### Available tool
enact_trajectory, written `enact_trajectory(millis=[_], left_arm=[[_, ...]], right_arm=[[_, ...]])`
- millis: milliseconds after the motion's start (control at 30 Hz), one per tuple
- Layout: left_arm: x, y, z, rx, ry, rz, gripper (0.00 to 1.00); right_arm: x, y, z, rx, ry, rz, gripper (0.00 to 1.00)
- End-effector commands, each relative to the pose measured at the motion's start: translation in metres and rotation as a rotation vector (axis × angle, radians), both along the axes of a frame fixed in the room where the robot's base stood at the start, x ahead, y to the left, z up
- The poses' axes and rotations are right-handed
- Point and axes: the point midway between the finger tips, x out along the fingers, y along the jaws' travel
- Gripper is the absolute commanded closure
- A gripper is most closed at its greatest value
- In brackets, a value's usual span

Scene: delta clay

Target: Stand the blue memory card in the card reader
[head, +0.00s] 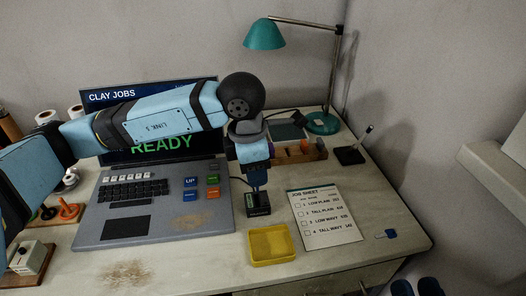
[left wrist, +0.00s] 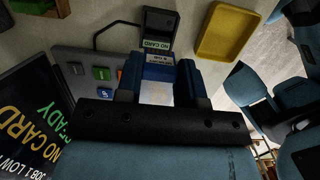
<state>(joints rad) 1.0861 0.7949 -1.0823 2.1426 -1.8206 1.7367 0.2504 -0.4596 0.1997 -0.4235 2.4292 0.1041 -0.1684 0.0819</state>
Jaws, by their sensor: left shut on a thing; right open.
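My left gripper (head: 257,186) points down just above the black card reader (head: 259,209), between the laptop and the yellow tray. In the left wrist view the gripper (left wrist: 160,72) is shut on the blue memory card (left wrist: 158,73), which has a pale label. The card's far end lines up with the reader (left wrist: 161,22), whose small display reads NO CARD. I cannot tell whether the card touches the reader; its slot is hidden. My right gripper (head: 415,287) is open at the bottom right edge of the head view, beyond the desk's front edge.
The yellow tray (head: 270,262) lies in front of the reader, with a job sheet (head: 325,220) to its right. A small blue object (head: 386,234) lies near the desk's right edge. The laptop (head: 150,215) is left of the reader; a wooden block rack (head: 312,156) stands behind.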

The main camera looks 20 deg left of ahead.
Motion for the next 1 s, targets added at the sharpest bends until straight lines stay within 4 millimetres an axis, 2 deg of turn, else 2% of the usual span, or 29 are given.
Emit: enact_trajectory(millis=[400, 667, 1000], left_arm=[[0.001, 0.0, -0.035, 0.001, -0.001, 0.0, 0.87], [0.001, 0.0, -0.042, 0.0, 0.0, 0.0, 0.87], [0.001, 0.0, -0.041, 0.0, 0.0, 0.0, 0.87]], right_arm=[[0.003, 0.002, -0.027, -0.039, 0.07, 0.022, 0.57], [0.004, 0.003, -0.038, -0.056, 0.106, 0.032, 0.57], [0.004, 0.003, -0.038, -0.057, 0.11, 0.033, 0.57]])
